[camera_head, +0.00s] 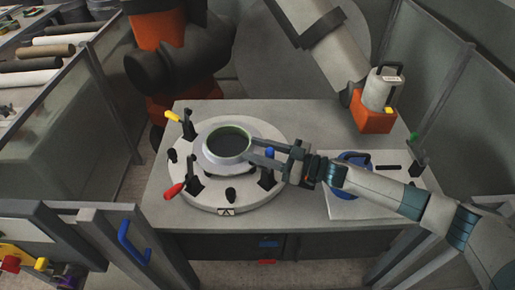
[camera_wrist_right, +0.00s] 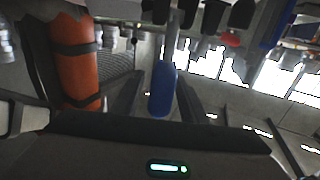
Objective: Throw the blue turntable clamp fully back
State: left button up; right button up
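The round white turntable (camera_head: 215,192) stands on the grey table with a pale, green-rimmed mould (camera_head: 226,143) at its middle. The blue clamp's handle (camera_head: 270,153) shows at the turntable's right side, its black base (camera_head: 267,180) below. My right gripper (camera_head: 252,152) reaches in from the right, its two fingers spread on either side of the blue handle. In the right wrist view the blue handle (camera_wrist_right: 162,90) stands between the open fingers, and I see no clear grip on it. My left gripper is not in view.
The turntable also carries a yellow-handled clamp (camera_head: 173,116) and a red-handled clamp (camera_head: 174,190). An orange-based container (camera_head: 375,118) stands at the table's back right. A white board with a blue round item (camera_head: 353,158) lies under my right arm. Fence panels flank the table.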

grip_shut()
